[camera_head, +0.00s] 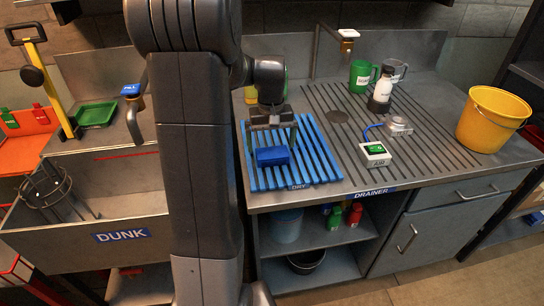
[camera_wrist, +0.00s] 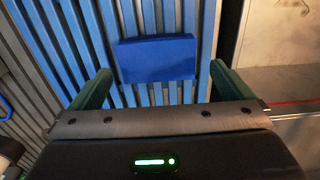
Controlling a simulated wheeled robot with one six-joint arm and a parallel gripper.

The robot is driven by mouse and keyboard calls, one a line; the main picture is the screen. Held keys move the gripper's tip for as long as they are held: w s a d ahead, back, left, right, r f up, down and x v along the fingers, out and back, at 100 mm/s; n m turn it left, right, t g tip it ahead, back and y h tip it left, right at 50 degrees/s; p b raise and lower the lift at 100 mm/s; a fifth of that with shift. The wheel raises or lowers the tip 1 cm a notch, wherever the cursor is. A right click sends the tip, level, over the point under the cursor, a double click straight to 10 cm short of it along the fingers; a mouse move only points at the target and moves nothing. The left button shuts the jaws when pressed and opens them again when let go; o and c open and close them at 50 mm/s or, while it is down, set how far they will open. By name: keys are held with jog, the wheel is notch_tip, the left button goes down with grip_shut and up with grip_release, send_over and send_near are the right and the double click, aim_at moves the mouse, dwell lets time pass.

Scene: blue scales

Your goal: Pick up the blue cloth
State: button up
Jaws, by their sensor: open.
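The blue cloth (camera_head: 271,156) is a folded, dark blue rectangular block. It lies on the blue slatted rack marked DRY (camera_head: 318,167) on the steel counter. My gripper (camera_head: 277,141) is just above the cloth and pointing down at it. In the wrist view the cloth (camera_wrist: 157,59) lies across the slats, between and slightly beyond the two green-tipped fingers of my gripper (camera_wrist: 161,85). The fingers are spread wider than the cloth, and nothing is between them in their grip.
A white-labelled bottle (camera_head: 382,90), a green mug (camera_head: 361,77) and a yellow bucket (camera_head: 492,120) stand behind and right. The DUNK sink (camera_head: 90,205) is at left.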

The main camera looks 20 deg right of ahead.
aim_at(272, 152)
notch_tip(272, 152, down, 4)
jog(key=shift+d+f, duration=0.15)
jog(key=shift+f, duration=0.1)
jog(key=shift+c, duration=0.2)
jog(key=c, duration=0.8)
notch_tip(272, 152, up, 10)
jog(key=shift+c, duration=0.2)
jog(key=o, duration=0.4)
jog(key=shift+c, duration=1.1)
jog(key=shift+s, duration=0.1)
